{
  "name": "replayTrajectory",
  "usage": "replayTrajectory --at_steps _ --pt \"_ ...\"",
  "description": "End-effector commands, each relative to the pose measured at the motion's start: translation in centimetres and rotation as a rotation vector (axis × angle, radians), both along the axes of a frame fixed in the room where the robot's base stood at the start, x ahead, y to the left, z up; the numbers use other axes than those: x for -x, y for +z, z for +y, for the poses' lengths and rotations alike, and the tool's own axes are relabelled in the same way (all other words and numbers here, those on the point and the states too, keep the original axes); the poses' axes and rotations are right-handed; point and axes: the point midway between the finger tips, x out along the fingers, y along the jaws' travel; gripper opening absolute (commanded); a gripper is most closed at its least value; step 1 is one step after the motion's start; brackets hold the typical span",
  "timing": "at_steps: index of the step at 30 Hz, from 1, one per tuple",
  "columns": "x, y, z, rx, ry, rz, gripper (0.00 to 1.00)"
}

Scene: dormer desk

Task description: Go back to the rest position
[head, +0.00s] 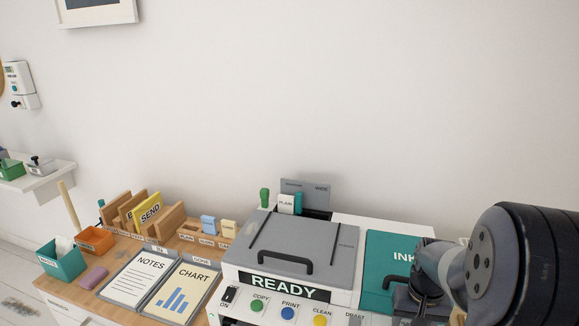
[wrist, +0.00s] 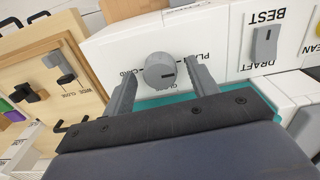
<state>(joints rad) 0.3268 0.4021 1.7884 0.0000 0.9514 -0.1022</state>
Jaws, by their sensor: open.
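In the wrist view my gripper (wrist: 160,78) is open, with one grey finger on each side of a round grey knob (wrist: 158,71). The knob sits on a white panel with partly hidden lettering around it, and a dark mark shows on its face. The fingers look apart from the knob, but I cannot tell whether either touches it. In the head view my arm reaches in from the right edge, in front of the teal INK door (head: 386,262). The fingertips are not clear there.
The printer's grey lid (head: 300,245) is shut and its display (head: 285,287) says READY. NOTES (head: 140,280) and CHART (head: 183,292) sheets lie on the desk to the left. A BEST/DRAFT switch (wrist: 264,45) is right of the knob.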

Motion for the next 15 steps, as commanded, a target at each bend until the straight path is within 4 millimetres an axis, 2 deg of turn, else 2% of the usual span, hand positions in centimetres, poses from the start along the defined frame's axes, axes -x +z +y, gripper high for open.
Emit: replayTrajectory --at_steps 15 --pt "-0.02 0.00 -0.01 0.000 -0.426 -0.001 0.56"
